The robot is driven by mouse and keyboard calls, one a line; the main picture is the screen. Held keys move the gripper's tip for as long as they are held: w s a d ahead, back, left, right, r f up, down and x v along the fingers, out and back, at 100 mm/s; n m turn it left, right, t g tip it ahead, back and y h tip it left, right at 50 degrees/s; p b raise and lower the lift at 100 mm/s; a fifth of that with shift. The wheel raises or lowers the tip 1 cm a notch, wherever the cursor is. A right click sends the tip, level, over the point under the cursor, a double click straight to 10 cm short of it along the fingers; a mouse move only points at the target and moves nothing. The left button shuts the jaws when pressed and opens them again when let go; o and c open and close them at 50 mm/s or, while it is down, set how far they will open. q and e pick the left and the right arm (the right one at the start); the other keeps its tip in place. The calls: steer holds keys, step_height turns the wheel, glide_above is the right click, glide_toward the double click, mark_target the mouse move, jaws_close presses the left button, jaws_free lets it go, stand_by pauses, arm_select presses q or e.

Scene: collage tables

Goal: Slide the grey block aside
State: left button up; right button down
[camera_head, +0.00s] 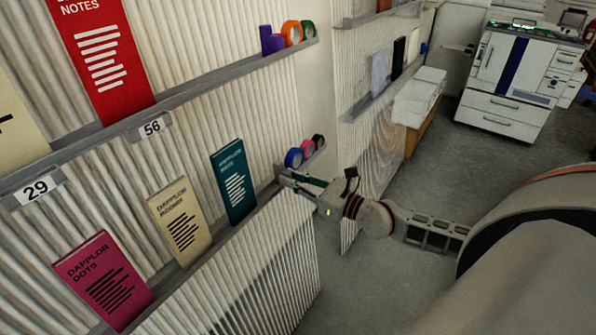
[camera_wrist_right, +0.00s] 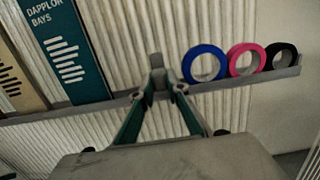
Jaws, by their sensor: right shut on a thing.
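The grey block (camera_wrist_right: 157,63) stands on the lower shelf, and its top shows beyond my right fingertips in the wrist view. It stands between the teal "Dapplor Bays" book (camera_wrist_right: 78,45) and the blue tape roll (camera_wrist_right: 204,63). My right gripper (camera_wrist_right: 159,90) is shut on the grey block, and the fingers hide its lower part. In the head view my right gripper (camera_head: 285,178) reaches the right end of the lower shelf, where I cannot make the block out clearly. My left gripper is not in view.
Blue, pink (camera_wrist_right: 247,60) and black tape rolls stand right of the block near the shelf end. Cream (camera_head: 180,221) and magenta (camera_head: 103,280) books stand farther left on the lower shelf (camera_head: 215,247). The upper shelf (camera_head: 190,92) holds a red book and more tape rolls.

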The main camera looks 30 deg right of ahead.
steer(key=a+p, duration=0.1)
steer(key=s+a, duration=0.1)
steer(key=a, duration=0.1)
steer(key=s+a+p, duration=0.1)
steer(key=a, duration=0.1)
steer(key=shift+r+p, duration=0.15)
steer(key=shift+p, duration=0.15)
steer(key=shift+s+a+f, duration=0.2)
steer(key=shift+s+a, duration=0.05)
steer(key=shift+a, duration=0.25)
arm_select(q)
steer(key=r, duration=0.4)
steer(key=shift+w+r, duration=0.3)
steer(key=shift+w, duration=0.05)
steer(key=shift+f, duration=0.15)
arm_select(e)
steer(key=c, duration=2)
jaws_free()
steer(key=shift+o, duration=0.2)
steer(key=shift+s, duration=0.1)
steer(key=v, duration=1.2)
